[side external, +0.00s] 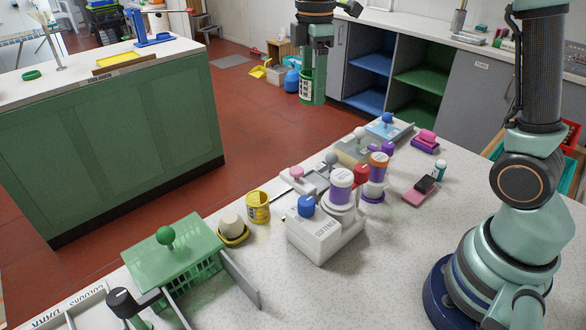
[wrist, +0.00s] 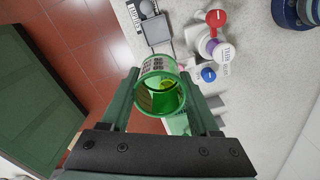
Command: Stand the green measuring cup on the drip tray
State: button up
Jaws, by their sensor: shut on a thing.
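The green measuring cup (side external: 306,88), with a pale label, is held high in the side external view. My gripper (side external: 315,45) is above it with fingers pointing down. In the wrist view the cup (wrist: 161,92) sits between the two fingers of my gripper (wrist: 160,76), which is shut on its sides. Its round green opening faces the camera. I cannot tell for sure which thing is the drip tray. A green slotted tray-like piece with a ball knob (side external: 175,258) stands at the lower left of the counter, well below and left of the cup.
A yellow cup (side external: 258,207) and a yellow dish with a pale piece (side external: 234,231) stand near that green piece.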

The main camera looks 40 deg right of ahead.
jog(key=shift+w+d+f, duration=0.1)
jog(key=shift+d+f, duration=0.25)
jog(key=shift+d, duration=0.25)
jog(key=shift+w+d+f, duration=0.1)
jog(key=shift+d+f, duration=0.2)
jog(key=shift+d, duration=0.25)
jog(key=shift+a+f, duration=0.1)
jog(key=shift+f, duration=10.55)
jog(key=o, duration=1.4)
